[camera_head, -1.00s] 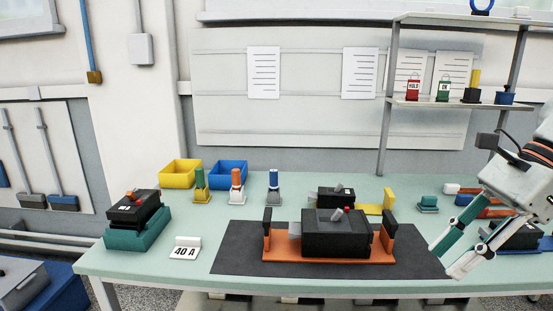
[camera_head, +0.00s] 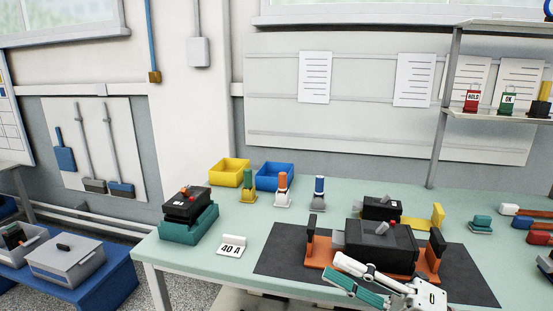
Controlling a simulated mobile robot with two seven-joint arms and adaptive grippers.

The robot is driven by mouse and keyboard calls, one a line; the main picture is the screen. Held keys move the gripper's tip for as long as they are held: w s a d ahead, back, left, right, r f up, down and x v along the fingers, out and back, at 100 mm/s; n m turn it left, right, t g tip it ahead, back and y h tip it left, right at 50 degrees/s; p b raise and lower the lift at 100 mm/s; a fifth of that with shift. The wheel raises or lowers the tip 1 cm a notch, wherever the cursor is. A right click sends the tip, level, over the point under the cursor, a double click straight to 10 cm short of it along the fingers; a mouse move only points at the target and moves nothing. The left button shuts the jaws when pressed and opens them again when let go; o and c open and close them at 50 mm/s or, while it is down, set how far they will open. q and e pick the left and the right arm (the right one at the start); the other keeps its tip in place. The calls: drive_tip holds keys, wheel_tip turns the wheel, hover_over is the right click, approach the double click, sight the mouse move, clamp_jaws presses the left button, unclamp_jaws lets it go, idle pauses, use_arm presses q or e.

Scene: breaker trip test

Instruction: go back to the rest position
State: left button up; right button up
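My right gripper (camera_head: 333,267) enters at the bottom right, its two fingers pointing left. The fingers are apart with nothing between them, so it is open. It appears in front of the orange fixture (camera_head: 322,250) and overlaps its lower front edge; I cannot tell the gap between them. A black breaker (camera_head: 375,240) with a red-tipped lever sits in the fixture on a dark mat (camera_head: 278,262). My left gripper is not in view.
The green table (camera_head: 185,253) carries a second black breaker on a teal block (camera_head: 188,228), a "40 A" sign (camera_head: 232,246), yellow (camera_head: 230,173) and blue (camera_head: 274,178) bins, and small coloured tools. A shelf post (camera_head: 445,110) rises at the right. A blue stand (camera_head: 95,285) is at left.

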drive_tip(key=d+f+m+t+h+p, duration=0.1)
drive_tip(key=d+f+m+t+h, duration=0.4)
drive_tip(key=f+m, duration=0.6)
drive_tip(key=d+f+m+t+h, duration=0.1)
drive_tip(key=f+m+t+h, duration=0.2)
drive_tip(key=f+m+h, duration=0.65)
drive_tip(key=s+d+f+m+g+h, duration=0.1)
drive_tip(key=s+f+m+g, duration=0.2)
drive_tip(key=s+f, duration=0.5)
drive_tip(key=s+d+f+m+g+h+p, duration=0.1)
drive_tip(key=s+f+m, duration=0.5)
drive_tip(key=f, duration=0.6)
drive_tip(key=shift+s+f+g+h, duration=0.25)
drive_tip(key=shift+s+g+h, duration=0.3)
drive_tip(key=shift+s+g, duration=0.35)
drive_tip(key=shift+m, duration=0.25)
